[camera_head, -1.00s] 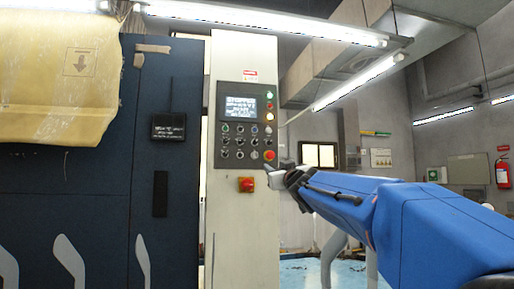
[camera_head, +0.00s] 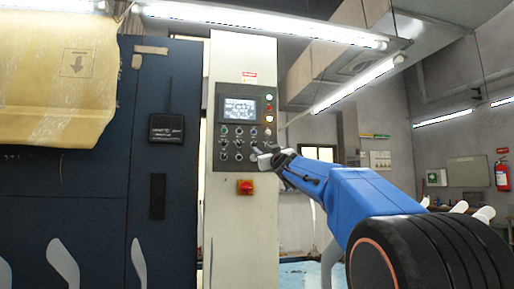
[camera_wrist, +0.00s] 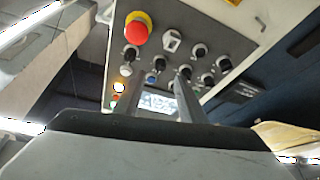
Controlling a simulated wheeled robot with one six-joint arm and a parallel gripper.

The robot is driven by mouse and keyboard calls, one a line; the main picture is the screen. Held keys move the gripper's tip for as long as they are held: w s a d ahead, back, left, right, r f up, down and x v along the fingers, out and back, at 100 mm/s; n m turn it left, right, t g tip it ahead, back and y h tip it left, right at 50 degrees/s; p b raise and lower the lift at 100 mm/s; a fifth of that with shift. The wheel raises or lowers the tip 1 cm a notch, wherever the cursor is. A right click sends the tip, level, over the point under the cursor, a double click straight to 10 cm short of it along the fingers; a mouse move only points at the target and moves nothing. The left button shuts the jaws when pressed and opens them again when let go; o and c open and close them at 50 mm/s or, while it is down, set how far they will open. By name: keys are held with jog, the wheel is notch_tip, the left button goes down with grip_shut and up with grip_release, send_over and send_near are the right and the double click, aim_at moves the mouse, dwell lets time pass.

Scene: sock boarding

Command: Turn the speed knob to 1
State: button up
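The control panel (camera_head: 222,112) is on a tall white column and bears a lit screen (camera_head: 239,108) with rows of small knobs (camera_head: 238,142) below it. I cannot read their labels, so I cannot tell which is the speed knob. My gripper (camera_head: 262,153) is in front of the panel's lower right part and hides some controls there. The wrist view shows the panel upside down, with black knobs (camera_wrist: 198,50), a red emergency button (camera_wrist: 138,30) and the screen (camera_wrist: 158,101). There my gripper's two fingers (camera_wrist: 156,88) stand apart with nothing held between them.

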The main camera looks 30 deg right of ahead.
aim_at(256, 145)
jog(key=shift+x, duration=3.45)
grip_shut()
